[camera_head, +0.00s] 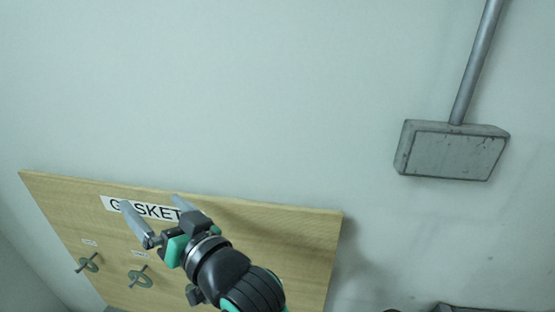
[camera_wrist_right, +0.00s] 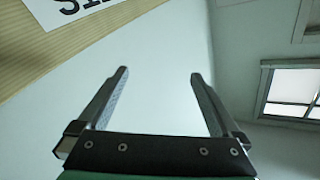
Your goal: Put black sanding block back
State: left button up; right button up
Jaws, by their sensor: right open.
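My right gripper (camera_head: 155,215) is in front of the upper part of the wooden board, over the "GASKET" label, in the head view. Its two fingers are apart with nothing between them; the right wrist view shows the same open, empty fingers (camera_wrist_right: 158,88) with pale wall behind them. No black sanding block can be made out in either view. My left gripper is not in view.
The wooden gasket board (camera_head: 310,240) stands at the lower left, with green ring gaskets (camera_head: 140,279) on pegs. A grey box on a pipe (camera_head: 453,152) is on the wall at the upper right. A window (camera_wrist_right: 292,92) shows in the wrist view. The wall between is clear.

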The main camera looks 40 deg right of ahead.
jog(key=s+d+r+n+t, duration=0.1)
jog(key=s+d+r+t, duration=0.3)
jog(key=s+r, duration=0.6)
jog(key=s+d+r+n+t+h, duration=0.1)
jog(key=s+d+r+t, duration=0.3)
jog(key=s+r, duration=0.6)
jog(key=shift+s+d+r+n+t, duration=0.3)
jog(key=shift+s+r+n, duration=0.1)
jog(key=shift+s+n, duration=0.4)
jog(key=shift+w, duration=0.1)
